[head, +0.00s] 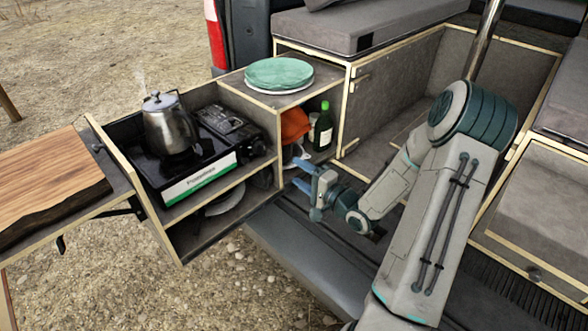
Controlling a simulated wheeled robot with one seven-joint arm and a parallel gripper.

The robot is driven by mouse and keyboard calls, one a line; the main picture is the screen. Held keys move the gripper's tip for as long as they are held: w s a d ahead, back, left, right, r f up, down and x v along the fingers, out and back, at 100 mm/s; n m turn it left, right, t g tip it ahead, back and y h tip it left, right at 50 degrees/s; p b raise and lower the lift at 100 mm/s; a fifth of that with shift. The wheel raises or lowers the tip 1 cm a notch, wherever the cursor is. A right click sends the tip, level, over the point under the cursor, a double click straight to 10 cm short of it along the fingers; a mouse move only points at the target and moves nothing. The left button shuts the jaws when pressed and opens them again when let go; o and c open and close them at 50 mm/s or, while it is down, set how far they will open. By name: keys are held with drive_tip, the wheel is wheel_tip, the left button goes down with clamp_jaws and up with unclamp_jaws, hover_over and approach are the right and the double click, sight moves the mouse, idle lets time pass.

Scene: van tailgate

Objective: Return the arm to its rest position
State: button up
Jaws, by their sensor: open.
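My arm reaches in from the lower right in the head view, bent at a high elbow. My gripper (309,190) is low in front of the kitchen unit's open right compartment, with its blue-grey fingers pointing left. The fingers are apart, and I see nothing between them. A green bottle (323,127) and an orange item (294,124) stand in the compartment just above and behind my gripper. I cannot tell whether the fingers touch anything there.
A steaming kettle (170,124) stands on the stove (203,176) in the pulled-out unit. Green plates (279,73) lie on the unit's top. A wooden board (48,178) is at the left. A cushioned bench (360,24) is behind. The van floor right of my gripper looks clear.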

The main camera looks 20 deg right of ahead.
idle(0.5)
drive_tip(key=s+r+n+g+h+p, duration=0.4)
drive_tip(key=s+r+n+g+h, duration=0.4)
drive_tip(key=r+n+h, duration=0.15)
drive_tip(key=s+a+r+n+g+p, duration=0.1)
drive_tip(key=s+a+r+g, duration=0.1)
drive_tip(key=s, duration=0.6)
drive_tip(key=s+a+r+n+g+y+p, duration=0.1)
drive_tip(key=s+a+r+n+g, duration=0.1)
drive_tip(key=s+a+r, duration=0.3)
drive_tip(key=s+g, duration=0.1)
drive_tip(key=s, duration=0.3)
drive_tip(key=shift+a+r, duration=0.3)
drive_tip(key=shift+a, duration=0.05)
